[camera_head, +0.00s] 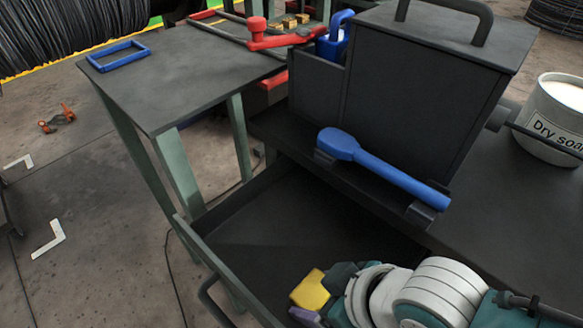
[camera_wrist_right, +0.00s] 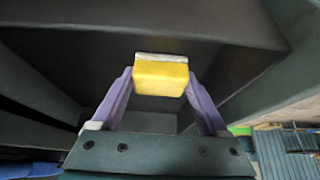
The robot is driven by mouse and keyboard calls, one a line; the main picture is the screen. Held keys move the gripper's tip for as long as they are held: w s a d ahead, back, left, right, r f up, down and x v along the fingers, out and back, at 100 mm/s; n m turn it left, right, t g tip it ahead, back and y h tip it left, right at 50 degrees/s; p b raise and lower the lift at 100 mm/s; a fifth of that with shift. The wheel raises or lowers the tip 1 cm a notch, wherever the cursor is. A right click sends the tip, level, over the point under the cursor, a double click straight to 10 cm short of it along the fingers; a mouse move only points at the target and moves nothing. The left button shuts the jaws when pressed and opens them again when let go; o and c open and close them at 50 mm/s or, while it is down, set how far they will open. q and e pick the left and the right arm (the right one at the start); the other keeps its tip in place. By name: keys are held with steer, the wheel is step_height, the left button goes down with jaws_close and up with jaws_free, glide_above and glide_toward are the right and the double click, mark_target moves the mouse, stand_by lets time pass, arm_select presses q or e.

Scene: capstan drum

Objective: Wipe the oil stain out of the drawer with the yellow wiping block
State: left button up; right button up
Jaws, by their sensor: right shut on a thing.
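The yellow wiping block (camera_head: 311,290) is held in my right gripper (camera_head: 306,301), which shows low in the head view, over the open drawer (camera_head: 222,262). In the right wrist view the yellow block (camera_wrist_right: 160,78) sits between the two purple fingers of the gripper (camera_wrist_right: 160,86), with a pale layer along its upper edge. The drawer's inside is dark grey. I cannot make out a distinct oil stain on its floor, and my arm hides part of the drawer. I cannot tell whether the block touches the drawer floor. My left gripper is not in view.
A blue spoon-shaped tool (camera_head: 385,168) lies in holders on the ledge above the drawer, before a dark box (camera_head: 415,90). A white bucket (camera_head: 553,125) stands at the right. A side table (camera_head: 180,70) holds a blue frame (camera_head: 118,56). The drawer's left part is empty.

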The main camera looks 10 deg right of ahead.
steer(key=shift+w+d, duration=0.7)
steer(key=shift+d, duration=0.25)
steer(key=shift+w+d+f+b, duration=0.15)
steer(key=shift+w+d+b, duration=0.5)
steer(key=shift+d, duration=0.1)
steer(key=shift+w+d, duration=0.4)
steer(key=shift+d, duration=0.15)
steer(key=shift+r, duration=0.5)
step_height(320, 180, up, 5)
steer(key=p, duration=0.5)
steer(key=shift+f, duration=0.1)
steer(key=shift+p, duration=0.3)
steer(key=shift+r, duration=0.2)
